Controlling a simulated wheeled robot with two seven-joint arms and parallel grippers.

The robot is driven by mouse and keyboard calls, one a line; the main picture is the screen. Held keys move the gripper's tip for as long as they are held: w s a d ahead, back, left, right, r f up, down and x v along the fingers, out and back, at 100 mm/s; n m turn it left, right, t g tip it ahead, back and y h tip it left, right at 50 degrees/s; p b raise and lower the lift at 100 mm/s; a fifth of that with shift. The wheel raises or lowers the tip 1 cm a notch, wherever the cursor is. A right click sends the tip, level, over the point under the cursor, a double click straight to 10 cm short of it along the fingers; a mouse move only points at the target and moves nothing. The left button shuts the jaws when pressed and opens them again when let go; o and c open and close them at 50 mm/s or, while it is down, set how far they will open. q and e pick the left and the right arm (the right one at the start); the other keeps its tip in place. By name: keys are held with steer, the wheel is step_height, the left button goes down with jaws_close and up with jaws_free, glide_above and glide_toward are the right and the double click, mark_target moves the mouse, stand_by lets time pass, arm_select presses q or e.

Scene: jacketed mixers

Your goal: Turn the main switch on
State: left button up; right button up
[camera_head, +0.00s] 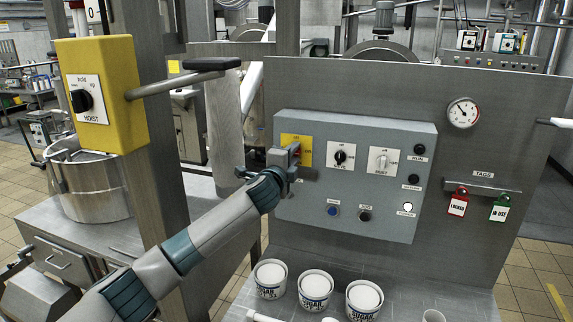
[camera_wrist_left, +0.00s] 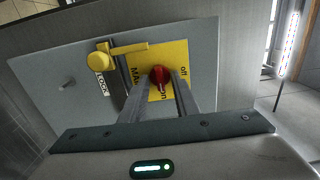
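The main switch is a red knob (camera_wrist_left: 160,75) on a yellow plate (camera_wrist_left: 142,76) marked MAIN, off and on, in the left wrist view. In the head view the yellow plate (camera_head: 305,141) is at the upper left of the grey control box (camera_head: 380,215); my gripper largely hides the knob there. My left gripper (camera_head: 291,156) is at the plate, its open fingers (camera_wrist_left: 162,88) on either side of the knob. I cannot tell whether they touch it, nor which way the knob points. A yellow lever (camera_wrist_left: 125,49) beside the plate has a LOCK label (camera_wrist_left: 102,84). My right gripper is not in view.
Two more dials (camera_head: 341,156) (camera_head: 382,161) and several buttons share the box. Tags (camera_head: 458,204) hang to its right, below a round gauge (camera_head: 462,113). White tubs (camera_head: 315,288) stand below the box. A yellow hoist box (camera_head: 100,95) with a protruding handle (camera_head: 190,77) is at left.

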arm_select(q)
steer(key=shift+s+a, duration=0.1)
steer(key=b+v, duration=0.7)
steer(key=v, duration=1)
